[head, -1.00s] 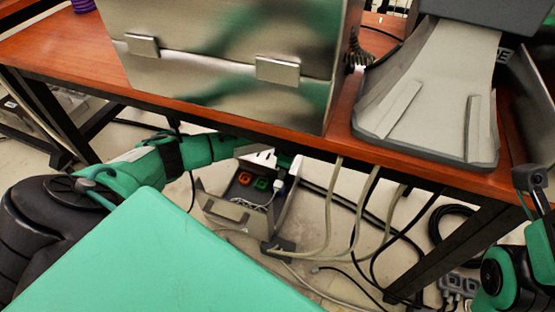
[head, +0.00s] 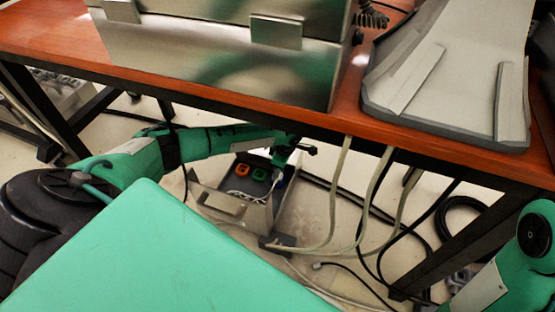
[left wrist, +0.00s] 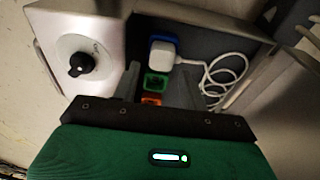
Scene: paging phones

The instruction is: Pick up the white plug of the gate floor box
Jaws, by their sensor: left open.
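The white plug (left wrist: 163,50) sits on a blue socket inside the floor box (head: 258,217), with its white cord (left wrist: 228,75) coiled to the right in the left wrist view. In the head view I cannot make out the plug clearly near my gripper. My left gripper (left wrist: 158,82) is open and empty; its two fingers point toward the plug, which lies just beyond their tips. In the head view the left gripper (head: 297,146) is over the back of the box, under the table edge. My right gripper is not in view; only part of the right arm shows.
Green (left wrist: 155,82) and orange (left wrist: 151,99) sockets line up beside the blue one. A silver panel with a black knob (left wrist: 80,64) stands left. The wooden table (head: 215,98) overhangs the box. Beige and black cables (head: 334,200) hang to its right.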

